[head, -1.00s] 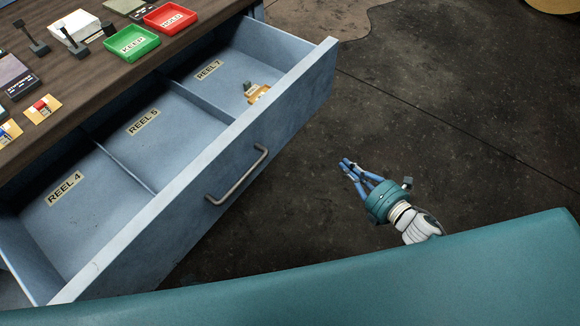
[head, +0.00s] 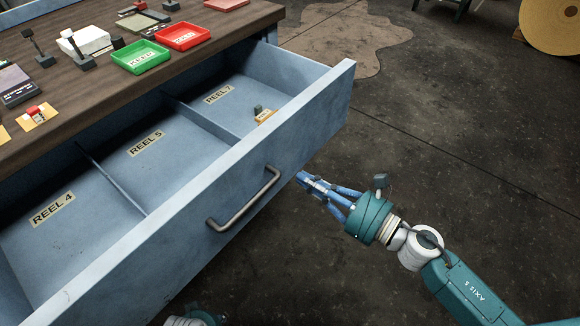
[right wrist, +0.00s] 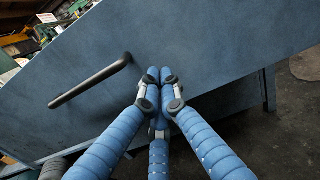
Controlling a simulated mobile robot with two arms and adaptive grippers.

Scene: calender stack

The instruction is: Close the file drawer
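The file drawer (head: 300,130) is pulled far out of the blue-grey desk. Its dark bar handle (head: 245,205) sits on the outer front, and it also shows in the right wrist view (right wrist: 92,82). Inside are compartments labelled REEL 4, REEL 5 and REEL 7; a small orange-and-grey item (head: 262,114) lies in the REEL 7 compartment. My right gripper (head: 303,178) has its fingers together and empty, just outside the drawer front, right of the handle. In the right wrist view its tips (right wrist: 160,76) point at the front panel; contact is unclear. Only a bit of my left arm's end shows at the bottom edge, fingers hidden.
The wooden desktop (head: 150,70) holds a green tray (head: 140,57), a red tray (head: 183,37) and several small items. Dark open floor (head: 440,130) lies to the right. A large tan roll (head: 552,25) stands at the far right.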

